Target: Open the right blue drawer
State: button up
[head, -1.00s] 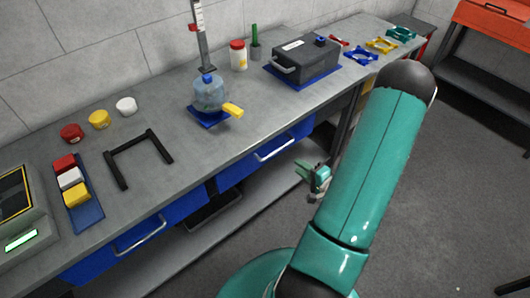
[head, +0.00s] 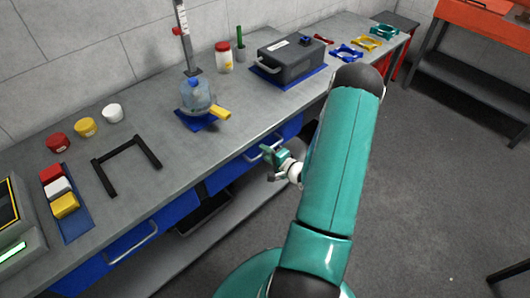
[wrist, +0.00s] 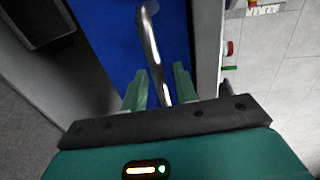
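The right blue drawer (head: 232,174) is under the bench top and looks shut. Its silver bar handle (wrist: 151,42) runs lengthwise through the wrist view, in front of the blue drawer face (wrist: 118,35). My gripper (wrist: 160,70) is open, with one green finger on each side of the handle's near part. Gaps show between the fingers and the bar. In the head view my gripper (head: 271,156) is at the drawer front by the handle, and partly hides it. My arm covers the drawer's right end.
The left blue drawer (head: 150,228) with its own handle is further left under the grey bench top (head: 160,122). A lower shelf (head: 222,221) runs beneath. A blue-capped bottle (head: 196,96) and a dark box (head: 291,65) stand above.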

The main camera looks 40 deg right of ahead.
jog(key=shift+w+f, duration=0.1)
jog(key=shift+w, duration=0.3)
grip_shut()
jog(key=shift+s, duration=0.15)
jog(key=f+v, duration=0.2)
jog(key=v, duration=1.1)
jog(key=s+a+f+v, duration=0.1)
jog(key=f+v, duration=0.2)
jog(key=v, duration=1)
jog(key=shift+s+d, duration=0.2)
jog(key=shift+d, duration=0.15)
jog(key=shift+f, duration=0.15)
grip_release()
